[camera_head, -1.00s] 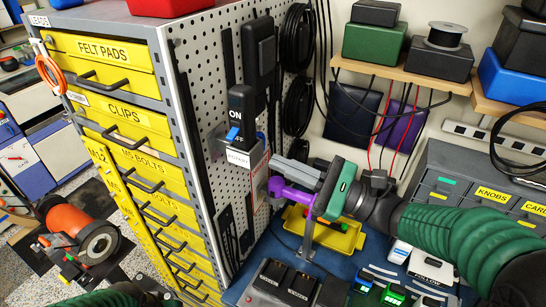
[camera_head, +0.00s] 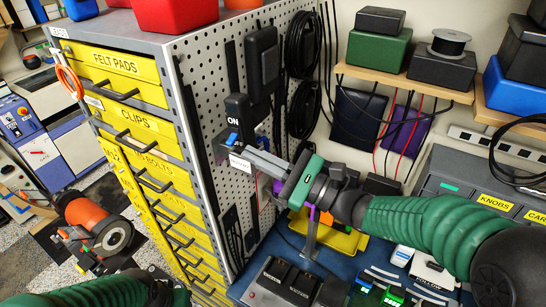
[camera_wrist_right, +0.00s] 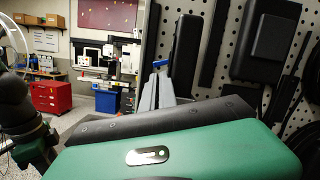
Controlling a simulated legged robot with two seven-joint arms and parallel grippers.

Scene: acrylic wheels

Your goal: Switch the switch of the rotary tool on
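The rotary tool's switch (camera_head: 238,108) is a black unit marked ON on the pegboard side of the cabinet. Its blue lever (camera_head: 232,138) sits below the ON mark, above a white label (camera_head: 240,163). My right gripper (camera_head: 247,157) has its grey fingers close together with nothing seen between them. Their tips are just right of and below the lever, partly covering the switch's lower part. In the right wrist view the lever (camera_wrist_right: 160,64) shows just beyond the fingertips (camera_wrist_right: 158,88); contact cannot be told. My left arm shows at the bottom left, but its gripper is out of view.
The yellow-drawer cabinet (camera_head: 125,95) stands left of the switch. Black holders (camera_head: 262,62) and cable coils (camera_head: 303,108) hang on the pegboard. A yellow tray (camera_head: 340,242) and black boxes (camera_head: 285,280) are on the blue bench below. An orange grinder (camera_head: 95,225) is at left.

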